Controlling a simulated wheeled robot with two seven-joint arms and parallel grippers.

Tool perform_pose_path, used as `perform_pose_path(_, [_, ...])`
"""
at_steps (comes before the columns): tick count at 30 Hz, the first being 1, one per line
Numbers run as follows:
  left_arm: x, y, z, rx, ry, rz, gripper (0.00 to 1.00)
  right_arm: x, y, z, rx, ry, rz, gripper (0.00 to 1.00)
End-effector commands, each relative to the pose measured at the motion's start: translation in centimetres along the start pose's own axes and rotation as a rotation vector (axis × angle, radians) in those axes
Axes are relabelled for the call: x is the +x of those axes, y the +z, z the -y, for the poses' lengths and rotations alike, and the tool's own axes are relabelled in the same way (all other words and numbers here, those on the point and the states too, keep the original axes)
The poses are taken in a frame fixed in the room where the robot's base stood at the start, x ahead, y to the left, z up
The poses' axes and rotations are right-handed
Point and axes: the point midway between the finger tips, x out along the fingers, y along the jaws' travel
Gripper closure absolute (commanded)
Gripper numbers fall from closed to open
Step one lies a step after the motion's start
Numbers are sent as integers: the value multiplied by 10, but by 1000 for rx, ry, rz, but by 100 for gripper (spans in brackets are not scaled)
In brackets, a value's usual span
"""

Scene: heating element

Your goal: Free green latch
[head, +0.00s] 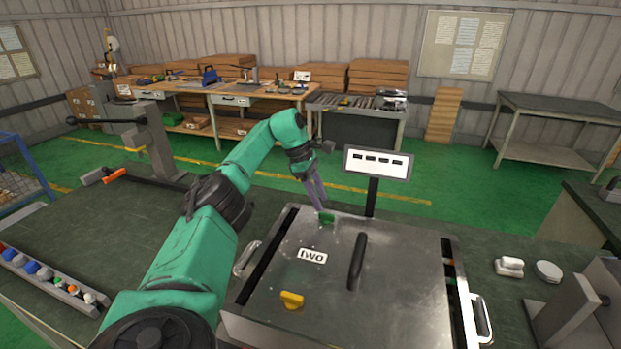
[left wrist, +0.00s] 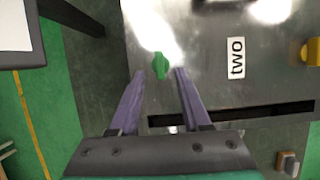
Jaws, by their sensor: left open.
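The green latch (head: 326,217) sits near the far edge of a metal lid (head: 390,285) marked "two". In the left wrist view the green latch (left wrist: 160,65) lies just beyond and between the two purple fingertips. My left gripper (head: 320,206) is open and points down at the latch; it also shows in the left wrist view (left wrist: 160,74). I cannot tell whether the fingers touch the latch. A yellow latch (head: 291,300) is at the lid's near side, and it also shows in the left wrist view (left wrist: 312,51). My right gripper is not in view.
A black handle (head: 357,262) stands on the lid. A small display on a post (head: 376,163) rises just behind the lid, right of my gripper. A tray of coloured knobs (head: 45,278) is at the left. White parts (head: 509,266) lie at the right.

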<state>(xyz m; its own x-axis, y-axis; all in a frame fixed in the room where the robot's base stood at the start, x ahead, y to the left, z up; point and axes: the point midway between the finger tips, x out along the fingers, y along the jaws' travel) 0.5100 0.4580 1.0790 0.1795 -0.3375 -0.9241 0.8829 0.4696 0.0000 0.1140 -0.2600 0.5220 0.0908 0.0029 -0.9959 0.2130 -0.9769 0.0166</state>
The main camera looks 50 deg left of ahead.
Motion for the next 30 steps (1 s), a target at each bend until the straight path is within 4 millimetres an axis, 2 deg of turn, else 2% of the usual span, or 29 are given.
perform_pose_path(4, [-48, 2, -1, 0, 7, 6, 52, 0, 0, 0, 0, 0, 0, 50])
perform_pose_path(6, [-70, 4, -1, 0, 5, 6, 52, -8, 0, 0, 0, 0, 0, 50])
perform_pose_path(10, [-96, 4, 0, 0, 2, 3, 52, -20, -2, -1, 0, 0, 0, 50])
perform_pose_path(14, [-102, 1, 1, 0, 0, 1, 52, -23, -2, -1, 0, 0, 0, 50])
perform_pose_path(30, [-101, 0, 1, 1, 0, 1, 52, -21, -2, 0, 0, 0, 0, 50])
